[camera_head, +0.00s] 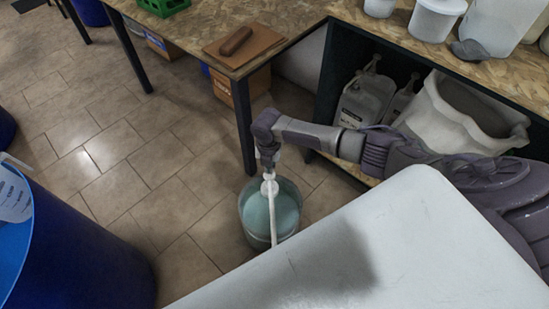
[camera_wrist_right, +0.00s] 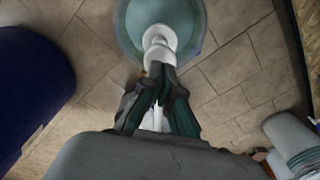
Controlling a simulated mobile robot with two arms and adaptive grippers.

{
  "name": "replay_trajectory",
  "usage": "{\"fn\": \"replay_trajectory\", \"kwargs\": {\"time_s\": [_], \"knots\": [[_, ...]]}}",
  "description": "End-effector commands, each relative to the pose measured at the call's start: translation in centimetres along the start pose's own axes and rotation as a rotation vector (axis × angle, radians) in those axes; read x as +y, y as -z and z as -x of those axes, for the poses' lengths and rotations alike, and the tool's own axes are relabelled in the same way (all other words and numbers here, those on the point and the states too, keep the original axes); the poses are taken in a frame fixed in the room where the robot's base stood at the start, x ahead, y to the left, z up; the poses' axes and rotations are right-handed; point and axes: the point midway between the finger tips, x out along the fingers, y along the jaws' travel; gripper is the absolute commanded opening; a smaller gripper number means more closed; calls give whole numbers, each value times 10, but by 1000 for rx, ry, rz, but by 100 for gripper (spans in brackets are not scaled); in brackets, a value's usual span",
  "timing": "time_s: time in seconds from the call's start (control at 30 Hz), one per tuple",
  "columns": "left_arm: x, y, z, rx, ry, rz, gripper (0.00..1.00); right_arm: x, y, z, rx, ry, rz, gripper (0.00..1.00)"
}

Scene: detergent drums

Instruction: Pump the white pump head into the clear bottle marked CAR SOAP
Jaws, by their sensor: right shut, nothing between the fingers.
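The white pump head (camera_head: 269,187) stands on a drum with a teal top (camera_head: 262,218) on the floor, and its long white spout runs toward the bottom of the head view. In the right wrist view the pump head (camera_wrist_right: 159,42) shows just beyond my fingertips. My right gripper (camera_head: 267,160) points down over the pump head, shut and empty. Its closed fingers (camera_wrist_right: 161,82) are at or just above the pump; I cannot tell whether they touch. The spout's outlet is hidden. I cannot make out a clear bottle marked CAR SOAP. My left gripper is not in view.
A blue drum (camera_head: 75,255) stands at the left, with a labelled container (camera_head: 12,195) at its rim.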

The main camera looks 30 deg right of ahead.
Motion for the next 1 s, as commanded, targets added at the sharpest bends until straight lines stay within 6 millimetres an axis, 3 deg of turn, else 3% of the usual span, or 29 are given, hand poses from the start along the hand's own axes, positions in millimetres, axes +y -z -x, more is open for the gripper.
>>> {"fn": "replay_trajectory", "kwargs": {"time_s": [0.37, 1.0], "knots": [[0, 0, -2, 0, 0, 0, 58, 0, 0, -3, 0, 0, 0, 0], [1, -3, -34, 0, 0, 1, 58, 0, 0, -41, 0, -1, 0, 0]]}}
